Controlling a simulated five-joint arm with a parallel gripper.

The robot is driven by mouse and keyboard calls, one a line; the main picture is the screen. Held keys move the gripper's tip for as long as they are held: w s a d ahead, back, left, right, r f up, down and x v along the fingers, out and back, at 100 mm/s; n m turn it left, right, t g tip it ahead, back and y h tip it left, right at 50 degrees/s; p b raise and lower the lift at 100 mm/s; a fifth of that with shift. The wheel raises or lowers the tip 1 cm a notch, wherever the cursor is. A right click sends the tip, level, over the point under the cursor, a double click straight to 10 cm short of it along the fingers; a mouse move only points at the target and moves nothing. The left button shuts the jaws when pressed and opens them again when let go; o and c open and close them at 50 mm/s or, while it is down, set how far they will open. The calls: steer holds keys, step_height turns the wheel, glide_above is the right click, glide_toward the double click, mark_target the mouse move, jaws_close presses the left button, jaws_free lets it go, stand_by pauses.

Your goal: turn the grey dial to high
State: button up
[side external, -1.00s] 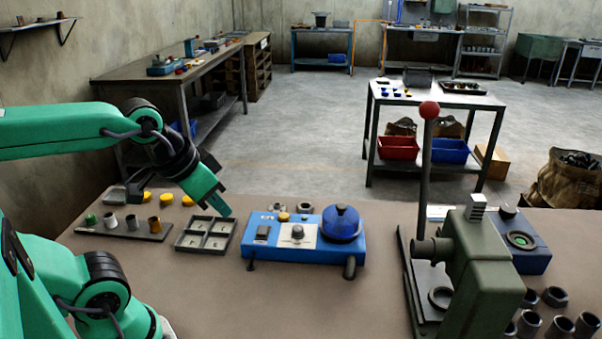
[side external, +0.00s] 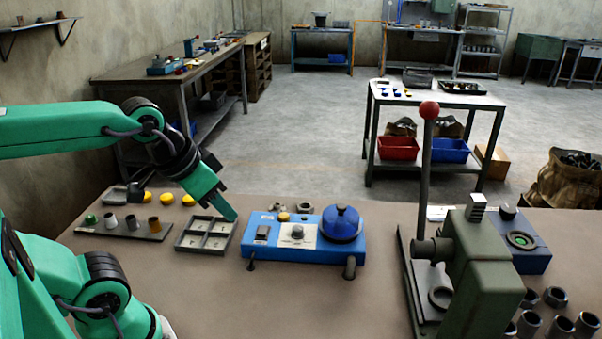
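The grey dial (side external: 297,231) sits on a white panel in the middle of the blue drum machine (side external: 278,250). Its pointer setting is too small to read. A blue domed drum lid (side external: 341,222) is to its right and a dark switch (side external: 262,232) to its left. My gripper (side external: 230,215) is above the right part of the grey compartment tray, left of the machine and apart from the dial. Its fingers point down and to the right. I cannot make out a gap between them, and I see nothing held.
The grey tray (side external: 189,243) lies left of the machine. A rack with small cylinders (side external: 132,222) and yellow caps (side external: 167,198) are further left. A green press (side external: 480,270) with a red-knobbed lever (side external: 429,110) stands at right. The bench front is clear.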

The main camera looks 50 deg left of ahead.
steer(key=o, duration=0.3)
steer(key=shift+w, duration=0.2)
steer(key=g, duration=0.6)
glide_above(298, 227)
step_height(298, 227, down, 11)
steer(key=shift+f, duration=0.1)
steer(key=shift+f, duration=3.9)
